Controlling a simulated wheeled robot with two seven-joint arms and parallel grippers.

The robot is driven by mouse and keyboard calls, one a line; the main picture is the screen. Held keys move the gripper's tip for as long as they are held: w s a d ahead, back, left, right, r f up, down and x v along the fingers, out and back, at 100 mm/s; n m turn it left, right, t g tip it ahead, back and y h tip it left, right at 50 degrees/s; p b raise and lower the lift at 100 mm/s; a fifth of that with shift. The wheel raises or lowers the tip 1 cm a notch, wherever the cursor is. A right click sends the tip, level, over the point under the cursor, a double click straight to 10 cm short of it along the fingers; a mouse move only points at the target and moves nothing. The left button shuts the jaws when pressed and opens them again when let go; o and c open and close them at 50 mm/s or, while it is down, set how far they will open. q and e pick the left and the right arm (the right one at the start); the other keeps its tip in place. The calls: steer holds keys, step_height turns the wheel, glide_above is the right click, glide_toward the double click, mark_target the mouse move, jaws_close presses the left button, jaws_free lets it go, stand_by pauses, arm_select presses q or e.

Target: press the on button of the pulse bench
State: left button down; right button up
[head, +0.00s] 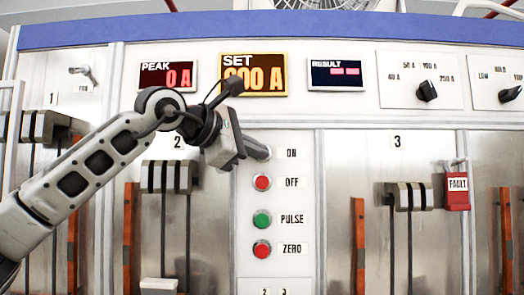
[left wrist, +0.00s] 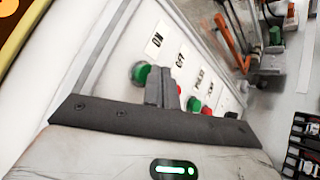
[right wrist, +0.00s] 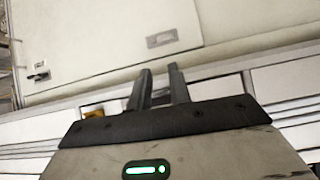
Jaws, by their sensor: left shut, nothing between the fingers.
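The pulse bench (head: 300,60) fills the head view, with a button column labelled ON, OFF, PULSE and ZERO. My left gripper (head: 266,152) is shut and empty, its fingertips just left of the ON label (head: 291,153). It hides the ON button in the head view. In the left wrist view the green ON button (left wrist: 139,73) shows beside the shut fingers (left wrist: 160,82); I cannot tell whether they touch it. The red OFF button (head: 263,182) is just below. My right gripper (right wrist: 161,80) shows only in the right wrist view, its fingers apart and empty.
The green PULSE button (head: 262,221) and red ZERO button (head: 261,249) sit lower in the column. The PEAK display (head: 167,75) reads 0 A. My left arm partly covers the SET display (head: 253,75). The RESULT display (head: 336,73) shows dashes. A red FAULT tag (head: 457,188) hangs right.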

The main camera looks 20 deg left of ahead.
arm_select(q)
steer(key=shift+w+a+p, duration=0.2)
steer(key=shift+w+p, duration=0.25)
steer(key=shift+w, duration=0.15)
stand_by(0.7)
stand_by(0.4)
steer(key=shift+s+d+b, duration=0.25)
steer(key=shift+s+b, duration=0.45)
steer(key=shift+s, duration=0.2)
steer(key=s+b, duration=0.1)
steer(key=s, duration=0.1)
steer(key=s+d+b, duration=0.1)
steer(key=s+b, duration=0.1)
steer(key=shift+s+d, duration=0.2)
steer(key=shift+s, duration=0.2)
stand_by(0.4)
